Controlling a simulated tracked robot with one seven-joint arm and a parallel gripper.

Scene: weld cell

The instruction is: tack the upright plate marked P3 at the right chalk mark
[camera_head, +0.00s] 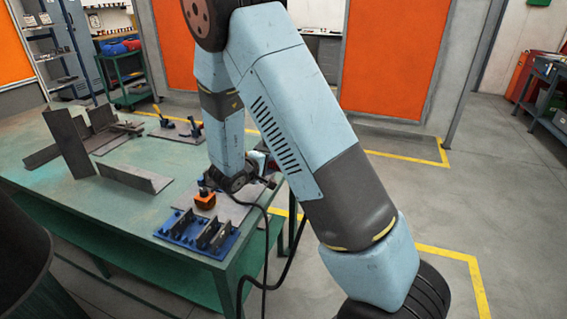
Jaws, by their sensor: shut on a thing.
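My gripper (262,176) is low over the right end of the green table (110,212), partly hidden by my own arm. It is shut on a dark tool, which looks like a welding torch; its black cable hangs off the table edge. Several upright plates show: a tall dark one (68,143) at the left, and short dark ones (214,236) in a blue fixture (178,228) at the front right corner. No P3 marking or chalk mark can be read at this size. The torch tip and any contact with a plate are hidden.
An orange block (204,200) stands on a grey plate behind the blue fixture. The front left table top is clear.

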